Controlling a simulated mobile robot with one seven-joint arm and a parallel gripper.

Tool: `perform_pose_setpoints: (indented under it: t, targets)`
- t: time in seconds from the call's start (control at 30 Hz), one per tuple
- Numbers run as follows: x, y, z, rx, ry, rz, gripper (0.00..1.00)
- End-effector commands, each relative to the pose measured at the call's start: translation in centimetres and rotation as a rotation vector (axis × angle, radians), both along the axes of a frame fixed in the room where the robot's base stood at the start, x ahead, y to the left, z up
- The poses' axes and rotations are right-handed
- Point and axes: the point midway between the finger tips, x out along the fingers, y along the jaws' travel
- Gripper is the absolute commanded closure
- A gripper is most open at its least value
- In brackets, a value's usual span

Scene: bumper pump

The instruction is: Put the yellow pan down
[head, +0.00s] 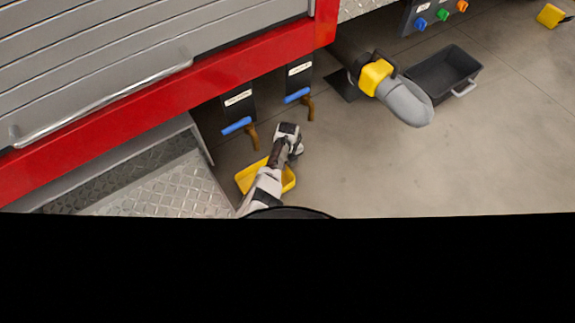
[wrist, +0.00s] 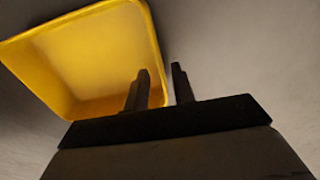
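The yellow pan shows in the head view (head: 245,178), low at the left of the floor area, partly hidden behind my arm. In the wrist view the pan (wrist: 85,55) fills the upper left, its hollow side facing the camera. My gripper (wrist: 160,72) has its two dark fingers apart. One finger overlaps the pan's inside and the other stands just outside its right wall. Floor shows between that wall and the right finger, so I see no grip on it. My fingers cannot be made out in the head view. Whether the pan touches the floor is unclear.
A red-edged truck side (head: 200,85) with blue-handled valves (head: 237,126) stands close by at the upper left. A grey elbow pipe with a yellow collar (head: 376,77) and a dark tray (head: 440,75) are to the right. The floor (head: 420,170) at lower right is clear.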

Motion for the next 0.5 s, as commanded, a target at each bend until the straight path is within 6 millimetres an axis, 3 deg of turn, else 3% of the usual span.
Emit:
perform_pose_setpoints:
  t: [0.03,0.2,0.5]
  targets:
    - [0.0,0.0,2.0,-0.002,-0.003,0.001,0.75]
    - [0.0,-0.1,5.5,-0.002,-0.001,0.0,0.75]
    - [0.0,0.0,8.7,0.0,-0.001,0.0,0.75]
